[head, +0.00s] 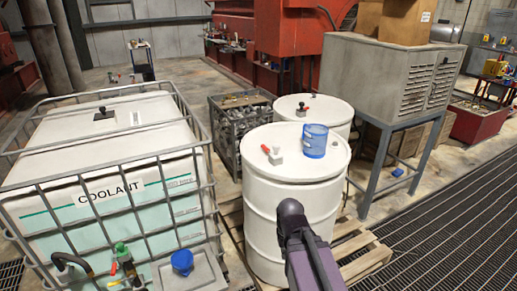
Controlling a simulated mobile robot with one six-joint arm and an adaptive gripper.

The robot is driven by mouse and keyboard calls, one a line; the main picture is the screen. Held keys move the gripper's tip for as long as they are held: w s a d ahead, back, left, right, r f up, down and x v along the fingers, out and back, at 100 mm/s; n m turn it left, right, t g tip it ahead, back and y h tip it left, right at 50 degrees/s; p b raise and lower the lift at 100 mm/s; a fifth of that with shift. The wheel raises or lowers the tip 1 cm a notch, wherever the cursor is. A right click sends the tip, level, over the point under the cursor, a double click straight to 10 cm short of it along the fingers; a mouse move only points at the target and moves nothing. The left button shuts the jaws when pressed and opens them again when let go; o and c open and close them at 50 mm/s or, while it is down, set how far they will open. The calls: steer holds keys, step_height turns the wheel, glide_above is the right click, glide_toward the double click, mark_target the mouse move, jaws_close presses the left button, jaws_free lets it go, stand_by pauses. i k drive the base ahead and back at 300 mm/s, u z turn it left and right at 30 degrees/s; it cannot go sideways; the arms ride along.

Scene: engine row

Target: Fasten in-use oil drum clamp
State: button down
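Two white drums stand close together on a wooden pallet. The front drum (268,210) is upright and has a small grey fitting with a red lever (266,149) on its lid. A blue jug (315,141) stands on the same lid. The rear drum (341,112) is partly hidden behind it and has a small fitting with a dark knob and some red (302,107) on top. I cannot tell a clamp or its state on either drum. My dark purple arm rises from the bottom edge before the front drum; my gripper is not visible.
A caged coolant tank (110,185) stands left, with a blue container (182,262) at its front. A wire crate (238,108) is behind the drums. A grey cabinet (385,75) on a blue stand is right. The pallet (365,262) juts out; grating at right is clear.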

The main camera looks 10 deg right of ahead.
mark_target(263, 146)
steer(key=z, duration=0.05)
steer(key=i, duration=1)
steer(key=u, duration=0.05)
